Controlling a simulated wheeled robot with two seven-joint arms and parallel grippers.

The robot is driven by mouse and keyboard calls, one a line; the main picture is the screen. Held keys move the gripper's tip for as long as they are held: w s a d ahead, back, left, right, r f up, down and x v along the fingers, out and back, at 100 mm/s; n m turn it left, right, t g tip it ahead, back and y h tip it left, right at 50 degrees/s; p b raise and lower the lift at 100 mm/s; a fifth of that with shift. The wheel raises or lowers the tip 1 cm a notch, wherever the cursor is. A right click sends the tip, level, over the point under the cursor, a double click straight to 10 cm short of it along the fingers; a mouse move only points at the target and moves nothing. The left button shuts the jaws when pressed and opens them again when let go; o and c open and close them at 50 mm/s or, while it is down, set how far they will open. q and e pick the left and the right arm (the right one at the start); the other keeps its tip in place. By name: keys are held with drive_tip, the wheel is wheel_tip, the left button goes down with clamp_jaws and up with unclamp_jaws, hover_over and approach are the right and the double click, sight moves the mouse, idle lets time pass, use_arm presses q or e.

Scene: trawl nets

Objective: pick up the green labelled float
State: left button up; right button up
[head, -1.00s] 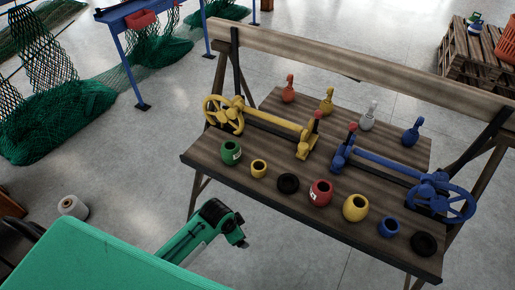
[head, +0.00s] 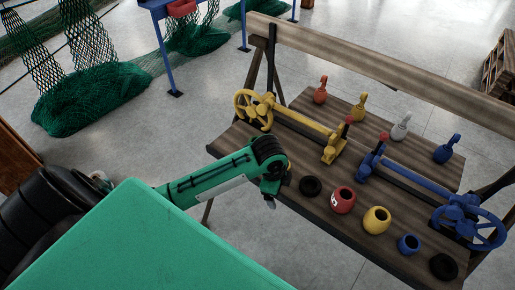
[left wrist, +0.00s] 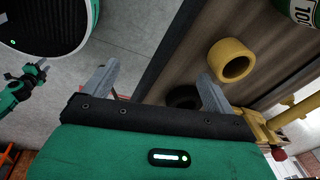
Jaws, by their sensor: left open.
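The green labelled float (left wrist: 302,10) shows in the left wrist view at the top right corner, cut off by the frame edge, with a white label with dark digits. In the head view it is hidden behind my left arm. My left gripper (head: 271,196) is over the bench's near left edge. In the left wrist view the left gripper (left wrist: 156,86) is open, its fingers apart with nothing held; the green float lies off to their upper right. What looks like my right gripper (left wrist: 33,74) is at the left of the left wrist view, too small to tell its state.
The wooden bench (head: 300,228) also holds a red float (head: 343,200), a yellow float (head: 376,220), a blue ring (head: 409,244) and black rings. A small yellow float (left wrist: 231,60) lies near the left fingers. A yellow winch (head: 300,124) stands behind.

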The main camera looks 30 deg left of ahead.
use_arm(q)
drive_tip(key=w+a+r+m+y, duration=0.1)
drive_tip(key=w+a+r+m, duration=0.25)
drive_tip(key=w+a, duration=0.2)
drive_tip(key=m+g+y, duration=0.1)
drive_tip(key=m+g, duration=0.1)
approach(257, 139)
drive_tip(key=f, duration=0.2)
drive_tip(key=s+f, duration=0.1)
drive_tip(key=f, duration=0.2)
drive_tip(key=s+f+p, duration=0.1)
drive_tip(key=f, duration=0.1)
drive_tip(key=shift+d+f, duration=0.1)
drive_tip(key=shift+f, duration=0.2)
drive_tip(key=f+p, duration=0.1)
drive_tip(key=f, duration=0.3)
drive_tip(key=shift+w+f, duration=0.1)
drive_tip(key=shift+w, duration=0.1)
drive_tip(key=shift+a+f, duration=0.25)
drive_tip(key=shift+f, duration=0.2)
drive_tip(key=c, duration=1.1)
